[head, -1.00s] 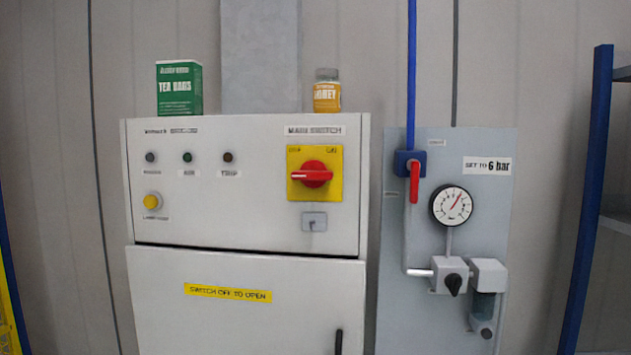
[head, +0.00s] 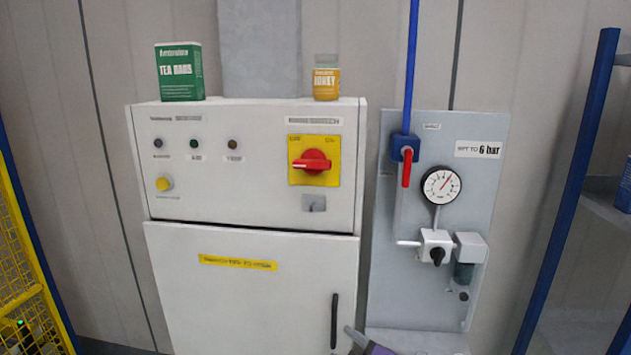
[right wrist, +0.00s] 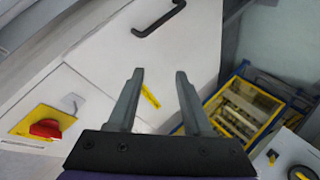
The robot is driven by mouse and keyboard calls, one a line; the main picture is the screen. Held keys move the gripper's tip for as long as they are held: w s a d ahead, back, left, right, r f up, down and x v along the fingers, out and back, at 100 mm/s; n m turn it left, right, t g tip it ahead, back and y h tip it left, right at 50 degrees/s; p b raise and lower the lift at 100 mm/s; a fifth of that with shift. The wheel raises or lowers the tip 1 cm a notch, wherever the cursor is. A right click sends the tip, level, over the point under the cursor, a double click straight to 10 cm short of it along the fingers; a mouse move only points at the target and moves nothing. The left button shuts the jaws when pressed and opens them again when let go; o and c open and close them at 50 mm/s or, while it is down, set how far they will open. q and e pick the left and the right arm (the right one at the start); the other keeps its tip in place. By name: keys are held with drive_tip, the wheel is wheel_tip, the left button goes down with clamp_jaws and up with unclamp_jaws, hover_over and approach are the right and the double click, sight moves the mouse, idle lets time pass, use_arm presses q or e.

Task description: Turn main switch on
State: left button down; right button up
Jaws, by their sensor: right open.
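The main switch is a red rotary knob (head: 312,162) on a yellow square plate (head: 335,143), at the upper right of a white cabinet (head: 250,315). Its red handle lies about level and points left. The knob also shows in the right wrist view (right wrist: 47,128), at the lower left. My right gripper (right wrist: 158,74) is open and empty, with its two grey fingers apart in front of the cabinet. In the head view only a small part of it shows at the bottom edge, well below the switch. My left gripper is not in view.
A tea box (head: 180,72) and a honey jar (head: 326,77) stand on the cabinet. A black door handle (head: 334,320) is close to my right gripper. A pneumatic panel (head: 490,135) with a gauge (head: 441,186) and red valve lever (head: 407,167) is at right. A yellow fence (head: 20,250) stands left.

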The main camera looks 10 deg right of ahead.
sight(313, 166)
drive_tip(key=w+a+r+n+t+p, duration=0.1)
drive_tip(key=w+r+n+t+p, duration=0.25)
drive_tip(key=r, duration=0.95)
drive_tip(key=w+a+r+n+t+p, duration=0.1)
drive_tip(key=w+r+n+t+p, duration=0.2)
drive_tip(key=r, duration=1.1)
drive_tip(key=shift+n+g, duration=0.25)
drive_tip(key=shift+g, duration=0.3)
drive_tip(key=w, duration=0.3)
drive_tip(key=w+a+p, duration=0.1)
drive_tip(key=w, duration=0.6)
drive_tip(key=shift+w+a+r+p, duration=0.15)
drive_tip(key=shift+w+a+p, duration=0.1)
drive_tip(key=shift+p, duration=0.05)
drive_tip(key=shift+w, duration=0.5)
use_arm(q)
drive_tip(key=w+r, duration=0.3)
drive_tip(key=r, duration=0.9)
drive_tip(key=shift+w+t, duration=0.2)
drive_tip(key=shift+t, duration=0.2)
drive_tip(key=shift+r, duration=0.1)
use_arm(e)
clamp_jaws()
